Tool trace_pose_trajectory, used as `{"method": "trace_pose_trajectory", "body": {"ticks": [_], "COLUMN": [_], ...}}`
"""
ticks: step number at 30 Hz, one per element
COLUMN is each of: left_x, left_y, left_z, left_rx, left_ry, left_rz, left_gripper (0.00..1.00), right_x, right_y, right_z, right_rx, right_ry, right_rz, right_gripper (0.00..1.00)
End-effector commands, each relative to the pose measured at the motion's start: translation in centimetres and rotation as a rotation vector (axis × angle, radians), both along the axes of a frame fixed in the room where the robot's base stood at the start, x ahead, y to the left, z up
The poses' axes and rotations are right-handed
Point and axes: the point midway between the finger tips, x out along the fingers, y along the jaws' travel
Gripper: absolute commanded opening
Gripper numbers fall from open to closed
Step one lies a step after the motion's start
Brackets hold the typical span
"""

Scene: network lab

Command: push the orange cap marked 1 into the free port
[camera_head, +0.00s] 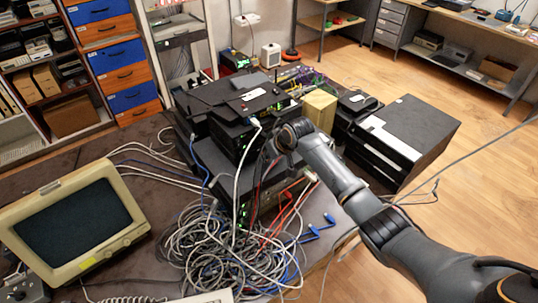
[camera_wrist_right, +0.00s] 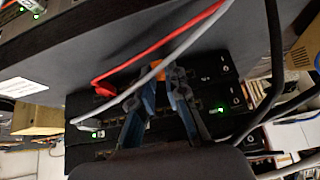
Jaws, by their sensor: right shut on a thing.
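My right gripper (camera_wrist_right: 166,76) is shut on a small orange cap (camera_wrist_right: 158,68) in the right wrist view. The fingers mostly cover the cap, and its mark cannot be read. The fingertips are at the front of a dark switch (camera_wrist_right: 214,74) with a row of ports and a green light. The free port is not clearly visible, and I cannot tell whether the cap touches it. In the head view my right arm reaches in from the right to the equipment stack (camera_head: 232,140); its fingertips are hard to make out there. My left gripper is not in view.
A red cable (camera_wrist_right: 125,74) and a grey cable (camera_wrist_right: 165,62) cross close to the fingers. A white plug (camera_wrist_right: 90,124) sits at left. A large cable tangle (camera_head: 230,245) lies below the stack, beside a beige monitor (camera_head: 75,225). Black cables (camera_wrist_right: 278,70) hang at right.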

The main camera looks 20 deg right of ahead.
Motion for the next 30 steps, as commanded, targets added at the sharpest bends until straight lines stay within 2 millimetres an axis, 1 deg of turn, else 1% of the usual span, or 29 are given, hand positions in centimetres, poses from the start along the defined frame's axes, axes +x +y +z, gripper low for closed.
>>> {"method": "trace_pose_trajectory", "body": {"ticks": [21, 30], "left_x": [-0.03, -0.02], "left_y": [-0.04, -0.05], "left_z": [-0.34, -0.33], "left_rx": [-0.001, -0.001], "left_ry": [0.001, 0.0], "left_rz": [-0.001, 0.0], "left_gripper": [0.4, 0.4], "right_x": [0.82, 0.84], "right_y": [0.3, 0.3], "right_z": [-0.03, 0.0], "right_rx": [0.0, 0.0], "right_ry": [0.0, 0.0], "right_rz": [0.0, 0.0], "right_gripper": [0.0, 0.0]}}
